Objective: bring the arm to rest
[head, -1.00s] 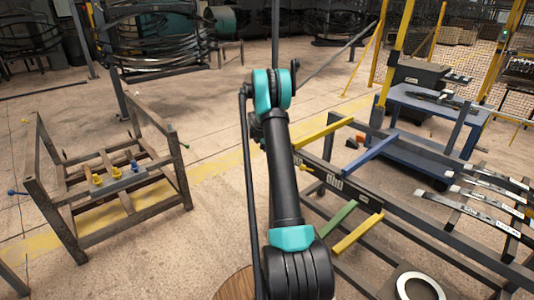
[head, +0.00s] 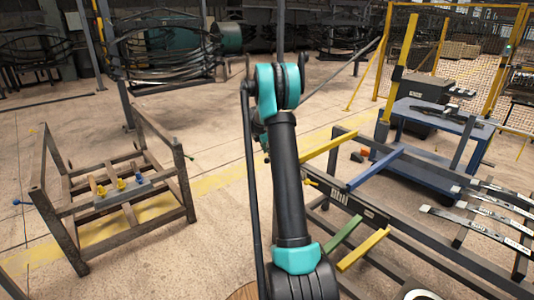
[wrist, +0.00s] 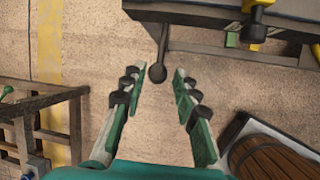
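My gripper (wrist: 155,105) shows in the wrist view with its two teal-padded fingers spread apart. Nothing lies between the pads. A dark round knob on a rod (wrist: 157,73) shows beyond and between the fingertips; I cannot tell how far off it is. In the head view my black and teal arm rises up the middle, and my gripper is hidden there.
A brown metal frame (head: 68,218) stands at left with coloured knobs on it. At right is a dark rack (head: 400,228) with coloured bars and flat labelled strips. A blue table (head: 440,119) stands behind it. A wooden round-topped thing (wrist: 270,160) sits at lower right in the wrist view.

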